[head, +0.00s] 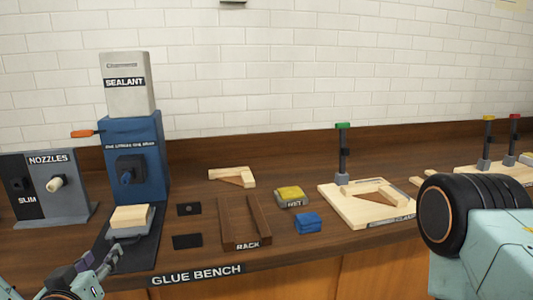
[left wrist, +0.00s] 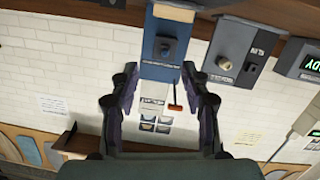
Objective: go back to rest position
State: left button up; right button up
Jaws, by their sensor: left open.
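My left gripper (head: 92,272) is low at the left of the head view, in front of the glue bench's near edge. In the left wrist view its two dark fingers (left wrist: 160,75) are spread apart with nothing between them. Beyond them that view shows the blue dispenser (left wrist: 160,60) and the white brick wall. A teal and black part of my own body fills the lower right of the head view. My right gripper is not in view.
The glue bench holds a nozzle stand (head: 62,205), the blue sealant dispenser (head: 145,165) with a pale block (head: 130,217) at its foot, a rack (head: 231,225), a yellow-topped pad (head: 291,195), a blue block (head: 307,222) and a wooden frame fixture (head: 345,208).

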pick_arm(q)
jog(key=s+d+f+m+g+h+b, duration=0.1)
jog(key=s+d+f+g+h, duration=0.2)
jog(key=f, duration=0.5)
jog(key=s+d+f+g, duration=0.3)
jog(key=s+f+g, duration=0.15)
jog(key=f, duration=0.45)
jog(key=s+d+f+m+g+b, duration=0.1)
jog(key=s+f+g, duration=0.3)
jog(key=s+f, duration=0.3)
jog(key=s+d+f+m+g+b, duration=0.1)
jog(key=s+f+g, duration=0.3)
jog(key=s, duration=1.2)
notch_tip(320, 180, down, 4)
jog(key=shift+d+f+m+b, duration=0.1)
jog(key=shift+d+m+b, duration=0.2)
jog(key=shift+d+m, duration=0.3)
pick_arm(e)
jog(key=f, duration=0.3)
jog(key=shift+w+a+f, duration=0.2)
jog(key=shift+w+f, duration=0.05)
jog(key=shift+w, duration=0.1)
pick_arm(q)
jog(key=shift+w, duration=0.1)
jog(key=shift+d, duration=0.2)
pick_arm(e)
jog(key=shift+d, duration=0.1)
pick_arm(q)
jog(key=shift+a, duration=0.1)
